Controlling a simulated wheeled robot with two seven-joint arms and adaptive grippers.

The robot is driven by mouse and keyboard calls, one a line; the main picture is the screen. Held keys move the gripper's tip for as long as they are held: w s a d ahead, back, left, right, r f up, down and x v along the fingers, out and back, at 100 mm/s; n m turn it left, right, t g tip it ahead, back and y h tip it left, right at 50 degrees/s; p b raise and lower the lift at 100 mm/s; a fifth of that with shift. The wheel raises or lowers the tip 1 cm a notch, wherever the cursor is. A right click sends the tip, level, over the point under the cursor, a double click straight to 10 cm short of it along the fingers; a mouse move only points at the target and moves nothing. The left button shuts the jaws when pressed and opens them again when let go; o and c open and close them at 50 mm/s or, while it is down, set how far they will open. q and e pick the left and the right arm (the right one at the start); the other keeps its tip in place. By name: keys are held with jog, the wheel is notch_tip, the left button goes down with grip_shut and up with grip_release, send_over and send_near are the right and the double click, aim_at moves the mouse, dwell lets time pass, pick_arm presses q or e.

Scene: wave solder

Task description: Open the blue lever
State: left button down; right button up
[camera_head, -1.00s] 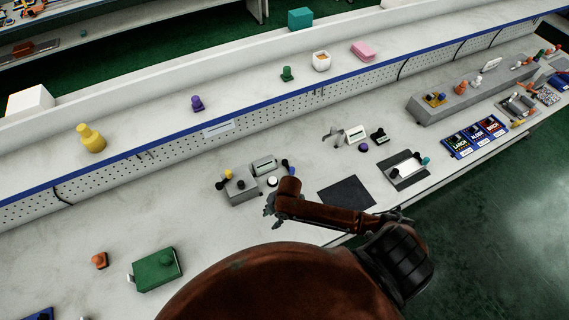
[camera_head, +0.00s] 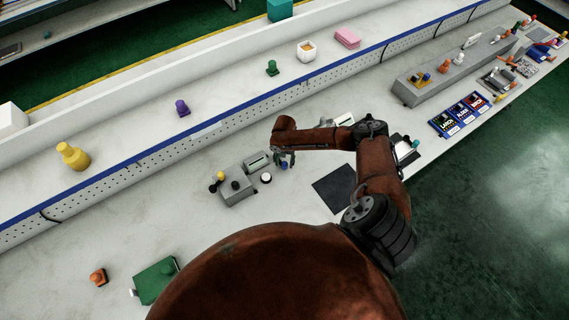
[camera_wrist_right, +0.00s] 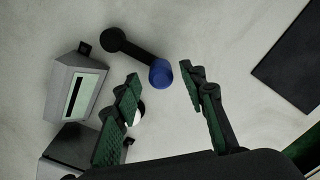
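The blue lever shows in the right wrist view as a dark arm (camera_wrist_right: 137,54) with a round blue knob (camera_wrist_right: 161,72) at one end and a round black pivot at the other. In the head view its blue knob (camera_head: 284,166) is a small spot at my right gripper (camera_head: 282,158). In the wrist view my right gripper (camera_wrist_right: 160,96) is open, its two green-padded fingers apart. The blue knob lies between and slightly beyond the fingertips, nearer the right one. I see no contact. My left gripper is not in view.
A grey box with a display slot (camera_wrist_right: 78,87) stands left of the lever. A grey control box (camera_head: 235,187) with yellow and black knobs and a white round button (camera_head: 266,178) are nearby. A dark mat (camera_head: 334,189) lies flat to the right. Bare bench lies in front.

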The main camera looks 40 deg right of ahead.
jog(key=shift+f, duration=0.95)
jog(key=shift+c, duration=0.2)
jog(key=shift+s, duration=0.1)
grip_shut()
